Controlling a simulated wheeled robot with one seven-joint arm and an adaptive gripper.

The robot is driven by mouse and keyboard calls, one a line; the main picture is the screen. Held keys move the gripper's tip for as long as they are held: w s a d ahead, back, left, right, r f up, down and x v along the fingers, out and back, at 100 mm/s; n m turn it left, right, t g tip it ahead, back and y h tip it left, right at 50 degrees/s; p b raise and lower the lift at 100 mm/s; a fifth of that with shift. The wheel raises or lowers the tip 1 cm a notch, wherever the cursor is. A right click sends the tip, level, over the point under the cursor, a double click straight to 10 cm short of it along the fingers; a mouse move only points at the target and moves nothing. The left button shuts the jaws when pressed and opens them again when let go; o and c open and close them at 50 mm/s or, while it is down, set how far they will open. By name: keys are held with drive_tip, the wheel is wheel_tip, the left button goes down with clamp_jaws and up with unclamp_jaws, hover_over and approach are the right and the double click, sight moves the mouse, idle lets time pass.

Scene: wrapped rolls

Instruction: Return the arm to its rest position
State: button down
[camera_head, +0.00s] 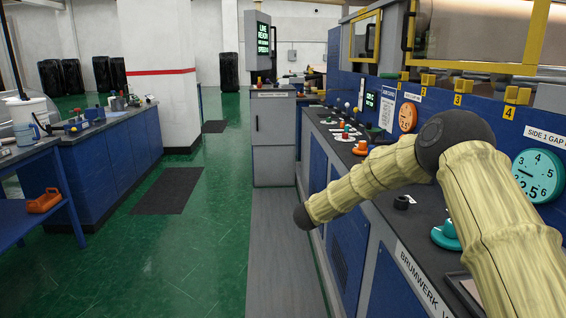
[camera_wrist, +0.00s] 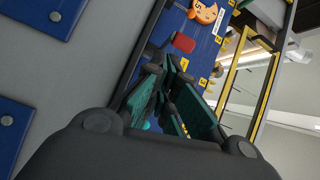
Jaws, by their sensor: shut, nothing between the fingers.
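My arm, in a pale ribbed sleeve with dark joints, reaches in from the lower right of the head view and bends at a dark elbow above the machine counter. Its forward part slopes down to the left and ends in a dark joint over the walkway edge. My gripper does not show in the head view. In the wrist view my gripper (camera_wrist: 172,85) shows its teal and dark fingers close together, shut with nothing between them. The machine's blue panel with an orange dial (camera_wrist: 203,12) lies beyond the fingertips.
The machine counter (camera_head: 415,215) runs along the right, with knobs, an orange dial (camera_head: 407,117) and a teal dial (camera_head: 538,175). A blue workbench (camera_head: 95,150) stands at the left. A grey cabinet (camera_head: 273,140) stands ahead. The green floor (camera_head: 215,220) between is open, with dark mats.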

drive_tip(key=s+a+f+n+t+y+p, duration=0.15)
drive_tip(key=s+f+n+y, duration=0.35)
drive_tip(key=f, duration=0.6)
drive_tip(key=s+a+f+n+y+p, duration=0.2)
drive_tip(key=s+a+f+n, duration=0.1)
drive_tip(key=s+f+n, duration=0.55)
drive_tip(key=s+f+n+g+y+p, duration=0.2)
drive_tip(key=s+f+n+g+y, duration=0.15)
drive_tip(key=s+f, duration=0.95)
drive_tip(key=s+d+f+n+g+y+p, duration=0.1)
drive_tip(key=s+n+g, duration=0.3)
drive_tip(key=s, duration=1.7)
drive_tip(key=s+d+f+n+g+y+p, duration=0.1)
drive_tip(key=s+n+g, duration=0.3)
drive_tip(key=s, duration=1.7)
drive_tip(key=shift+d+f+n+g+y+p, duration=0.3)
drive_tip(key=shift+f+g+y+p, duration=0.35)
drive_tip(key=shift+f+p, duration=0.2)
